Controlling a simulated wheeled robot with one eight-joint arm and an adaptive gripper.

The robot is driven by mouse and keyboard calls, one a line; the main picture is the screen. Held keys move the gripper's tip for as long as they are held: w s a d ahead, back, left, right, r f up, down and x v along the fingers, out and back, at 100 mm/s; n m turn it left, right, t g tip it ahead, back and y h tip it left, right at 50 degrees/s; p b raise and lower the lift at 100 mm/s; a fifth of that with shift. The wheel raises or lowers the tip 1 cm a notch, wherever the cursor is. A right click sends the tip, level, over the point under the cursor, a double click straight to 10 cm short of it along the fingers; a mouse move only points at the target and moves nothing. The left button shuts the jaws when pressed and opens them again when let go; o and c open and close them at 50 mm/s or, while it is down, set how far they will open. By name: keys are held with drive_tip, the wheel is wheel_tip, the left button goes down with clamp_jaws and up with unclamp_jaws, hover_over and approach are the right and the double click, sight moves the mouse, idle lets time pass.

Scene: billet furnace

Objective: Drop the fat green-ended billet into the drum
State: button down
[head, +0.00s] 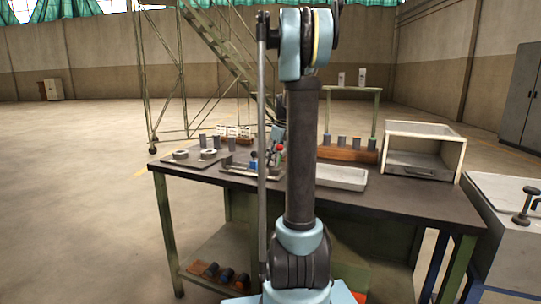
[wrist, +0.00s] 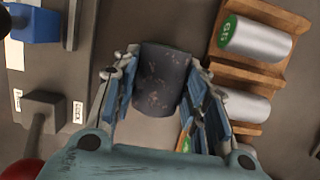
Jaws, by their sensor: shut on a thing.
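In the wrist view my gripper (wrist: 160,90) is shut on a dark grey billet (wrist: 163,78) with rusty specks, gripped between its two blue-padded fingers. A wooden rack (wrist: 262,78) stands to the right of my gripper. In it lie a silver billet with a green, marked end (wrist: 260,40) and another silver billet (wrist: 246,106). A small green patch shows beside the right finger, low in the view. In the head view my arm hides the gripper and its load. I cannot make out a drum in either view.
On the workbench (head: 405,196) are a wooden rack with several billets (head: 345,154), a pale tray (head: 341,177) and an open white box (head: 424,150). Stairs (head: 222,50) rise behind. The floor at left is clear.

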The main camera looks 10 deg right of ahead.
drive_tip(key=c, duration=1.2)
unclamp_jaws()
